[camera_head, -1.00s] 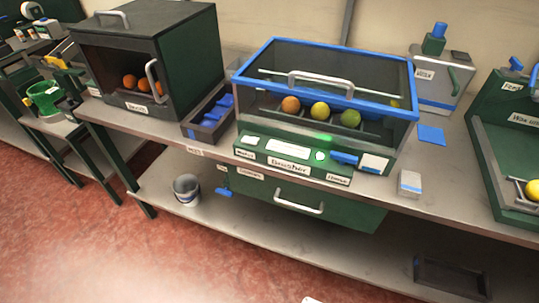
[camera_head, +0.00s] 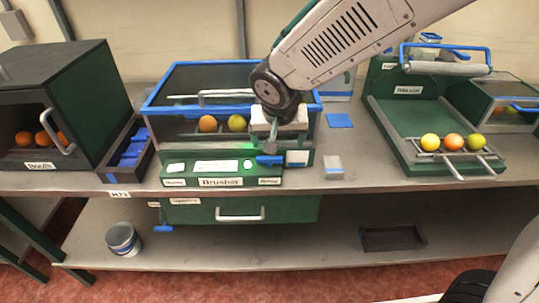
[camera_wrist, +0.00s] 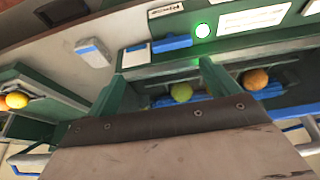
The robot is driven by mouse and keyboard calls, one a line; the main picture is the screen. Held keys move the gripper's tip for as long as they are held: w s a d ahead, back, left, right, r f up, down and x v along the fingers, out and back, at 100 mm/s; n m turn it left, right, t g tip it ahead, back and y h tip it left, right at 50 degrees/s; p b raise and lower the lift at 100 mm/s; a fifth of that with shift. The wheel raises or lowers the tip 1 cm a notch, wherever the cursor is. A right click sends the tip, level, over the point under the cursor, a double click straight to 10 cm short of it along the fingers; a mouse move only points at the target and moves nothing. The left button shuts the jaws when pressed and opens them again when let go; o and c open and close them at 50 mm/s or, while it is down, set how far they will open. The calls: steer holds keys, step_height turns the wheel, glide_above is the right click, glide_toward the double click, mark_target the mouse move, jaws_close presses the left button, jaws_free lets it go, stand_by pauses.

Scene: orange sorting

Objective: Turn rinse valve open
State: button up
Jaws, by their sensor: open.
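The brusher (camera_head: 222,182) is a green machine with a blue-rimmed clear hood. A blue lever (camera_head: 270,160), likely the rinse valve, lies roughly level on the right of its front panel, beside a white plate (camera_head: 297,158). The lever also shows in the wrist view (camera_wrist: 172,43). My gripper (camera_head: 271,147) is just above and behind the lever in the head view, partly hidden by my wrist. In the wrist view my gripper (camera_wrist: 163,72) has two green fingers spread apart with nothing held; the lever lies beyond their tips, apart from them.
A green light (camera_head: 248,163) glows left of the lever. Oranges sit inside the brusher behind its hood rim (camera_head: 170,92). A dark box (camera_head: 60,95) stands left, a green tray stand (camera_head: 420,115) right. A small white-blue block (camera_head: 333,167) lies near the bench edge.

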mark_target(269, 158)
steer(key=x, duration=0.3)
steer(key=a+x, duration=0.1)
steer(key=x, duration=0.2)
steer(key=a+x, duration=0.1)
steer(key=x, duration=0.2)
steer(key=shift+a, duration=0.1)
steer(key=c, duration=1)
